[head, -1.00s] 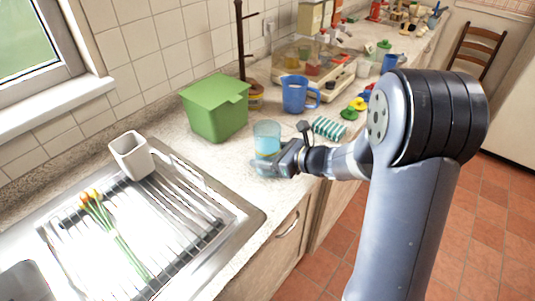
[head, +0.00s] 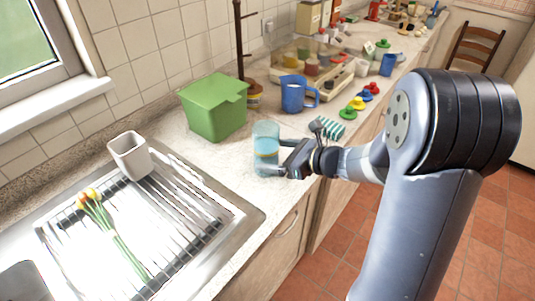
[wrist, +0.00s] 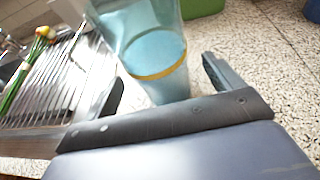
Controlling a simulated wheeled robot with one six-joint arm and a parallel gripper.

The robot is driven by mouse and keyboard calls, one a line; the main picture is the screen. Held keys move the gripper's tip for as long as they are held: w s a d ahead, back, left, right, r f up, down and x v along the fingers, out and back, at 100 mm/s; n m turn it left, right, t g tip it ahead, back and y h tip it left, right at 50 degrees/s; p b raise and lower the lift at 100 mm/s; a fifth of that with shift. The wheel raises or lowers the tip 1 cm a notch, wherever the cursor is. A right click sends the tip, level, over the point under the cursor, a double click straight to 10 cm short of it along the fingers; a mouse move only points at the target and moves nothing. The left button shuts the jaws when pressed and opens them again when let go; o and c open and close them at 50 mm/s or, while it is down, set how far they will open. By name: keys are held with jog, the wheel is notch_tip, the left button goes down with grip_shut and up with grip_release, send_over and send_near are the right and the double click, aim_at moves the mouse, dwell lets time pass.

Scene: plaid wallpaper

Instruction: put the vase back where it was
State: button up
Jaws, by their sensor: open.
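A clear bluish glass vase (head: 266,150) with a yellow band stands upright on the speckled counter, right of the sink's drainer. In the wrist view the vase (wrist: 158,55) is just ahead of my gripper, its lower part lined up with the gap between the fingers. My gripper (head: 284,159) is open, low at the vase's right side. In the wrist view the open fingers (wrist: 166,85) show on either side, with no clear contact on the glass.
A green box (head: 214,108) and a blue jug (head: 296,95) stand behind the vase. A striped cloth (head: 329,128) lies near my wrist. A white square pot (head: 130,156) and flowers (head: 108,228) are on the steel drainer (head: 190,215).

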jog(key=v, duration=0.8)
jog(key=shift+s+d, duration=0.15)
